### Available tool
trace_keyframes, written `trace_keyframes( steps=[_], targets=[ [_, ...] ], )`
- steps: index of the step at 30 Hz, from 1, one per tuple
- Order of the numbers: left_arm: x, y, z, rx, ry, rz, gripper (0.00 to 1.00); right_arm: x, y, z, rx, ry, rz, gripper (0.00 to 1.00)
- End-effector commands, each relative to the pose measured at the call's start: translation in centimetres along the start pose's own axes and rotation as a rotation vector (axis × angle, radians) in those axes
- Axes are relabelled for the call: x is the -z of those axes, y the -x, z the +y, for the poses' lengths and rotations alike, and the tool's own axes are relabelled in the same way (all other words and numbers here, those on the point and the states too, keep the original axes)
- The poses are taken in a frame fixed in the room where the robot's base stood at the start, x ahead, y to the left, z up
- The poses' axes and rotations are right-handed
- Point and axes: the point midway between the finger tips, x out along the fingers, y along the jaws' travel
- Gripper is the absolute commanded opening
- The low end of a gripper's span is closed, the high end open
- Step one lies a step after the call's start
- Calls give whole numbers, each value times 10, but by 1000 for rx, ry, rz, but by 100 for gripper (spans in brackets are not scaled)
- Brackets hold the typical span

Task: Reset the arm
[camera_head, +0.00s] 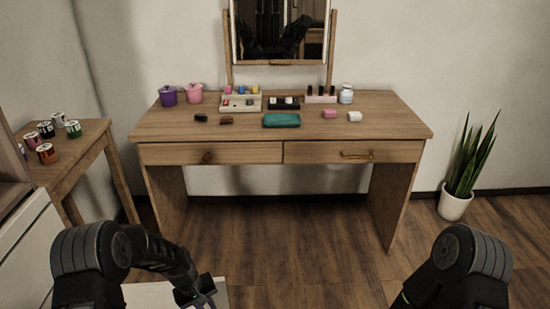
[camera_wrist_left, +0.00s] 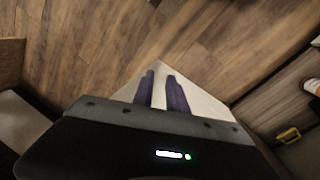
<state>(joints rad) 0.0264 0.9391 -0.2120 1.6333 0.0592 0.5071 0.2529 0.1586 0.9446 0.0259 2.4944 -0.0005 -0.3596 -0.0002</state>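My left gripper (camera_head: 205,299) is low at the bottom of the head view, in front of the dressing table and above a pale surface. In the left wrist view its two purple fingers (camera_wrist_left: 162,92) stand a little apart with nothing between them. My right arm (camera_head: 462,262) comes in at the bottom right of the head view, but its gripper is outside the frame. The wooden dressing table (camera_head: 281,181) stands ahead, apart from both arms.
Purple (camera_head: 168,95) and pink (camera_head: 194,93) pots, a teal case (camera_head: 281,120) and several small cosmetics stand on the dressing table. A side table (camera_head: 75,151) with several cans is at left. A potted plant (camera_head: 455,205) is at right. Wooden floor (camera_head: 300,255) between is clear.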

Motion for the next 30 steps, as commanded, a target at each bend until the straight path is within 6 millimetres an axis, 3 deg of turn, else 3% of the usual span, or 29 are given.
trace_keyframes(
  steps=[1,6,12,18,24,27,28,30],
  targets=[
    [-16,-22,-4,-9,-32,11,18,1,-8,4,-1,-2,2,36],
    [-92,-84,-10,-62,-180,81,18,3,-31,14,-4,-6,7,36],
    [-174,-113,-16,-110,-275,99,18,5,-50,23,-6,-10,12,36],
    [-236,-124,-25,-139,-302,58,18,6,-65,30,-7,-12,15,36],
    [-281,-136,-34,-153,-299,-20,18,7,-83,38,-8,-13,18,36],
    [-278,-146,-37,-155,-284,-18,18,7,-92,42,-9,-13,18,36],
    [-279,-129,-33,-156,-287,-18,18,7,-76,36,-9,-14,17,36],
    [-280,-118,-31,-156,-288,-19,18,7,-66,31,-8,-12,17,36]
  ],
)
